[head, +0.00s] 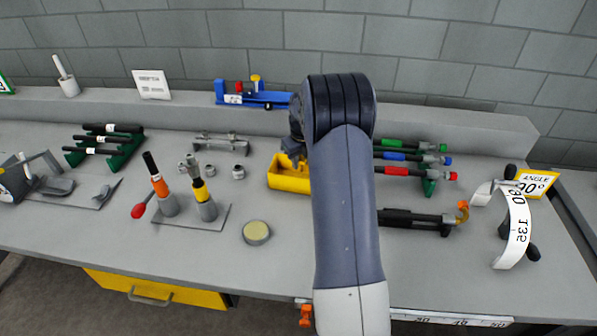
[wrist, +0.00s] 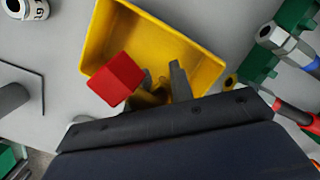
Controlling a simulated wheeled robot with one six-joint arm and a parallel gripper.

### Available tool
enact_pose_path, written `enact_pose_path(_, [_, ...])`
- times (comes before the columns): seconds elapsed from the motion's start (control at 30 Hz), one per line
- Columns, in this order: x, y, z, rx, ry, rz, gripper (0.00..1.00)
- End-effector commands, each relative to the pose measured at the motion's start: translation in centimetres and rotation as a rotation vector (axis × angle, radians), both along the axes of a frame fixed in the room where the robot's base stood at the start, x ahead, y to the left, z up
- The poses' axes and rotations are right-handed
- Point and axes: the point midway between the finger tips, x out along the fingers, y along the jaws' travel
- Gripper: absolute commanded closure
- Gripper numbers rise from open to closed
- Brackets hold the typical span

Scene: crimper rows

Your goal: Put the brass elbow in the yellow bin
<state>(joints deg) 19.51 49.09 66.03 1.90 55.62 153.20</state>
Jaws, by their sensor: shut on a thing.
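The yellow bin (head: 290,180) stands on the bench, partly hidden behind my arm in the head view. In the wrist view, the bin (wrist: 208,70) lies open below my gripper (wrist: 164,82). The two grey fingers are over the bin's near part. A brass-coloured piece, the brass elbow (wrist: 152,98), shows between and beside the fingers, mostly hidden by the gripper body. My gripper is shut on it. A red block-shaped piece (wrist: 117,79) shows left of the fingers, overlapping the bin's near left wall; I cannot tell whether it joins the elbow.
Red and green handled tools (head: 415,172) lie on a green rack right of the bin. A black tool (head: 415,219) lies in front of it. Small metal fittings (head: 238,172) stand to the left, with a round tin (head: 256,232) nearer. The bench between is clear.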

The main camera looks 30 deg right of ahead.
Motion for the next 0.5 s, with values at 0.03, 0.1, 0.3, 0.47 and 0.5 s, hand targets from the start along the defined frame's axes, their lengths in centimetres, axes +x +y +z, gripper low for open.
enact_pose_path(0.03, [0.0, 0.0, -0.7, 0.001, 0.001, 0.0, 1.0])
enact_pose_path(0.1, [0.0, 0.0, -1.3, 0.0, -0.001, 0.0, 1.0])
enact_pose_path(0.3, [0.0, 0.0, -3.1, 0.001, 0.001, 0.0, 1.0])
enact_pose_path(0.47, [0.0, 0.0, -5.2, 0.001, 0.0, 0.0, 1.0])
enact_pose_path(0.5, [0.0, 0.0, -5.4, 0.0, -0.002, 0.001, 1.0])
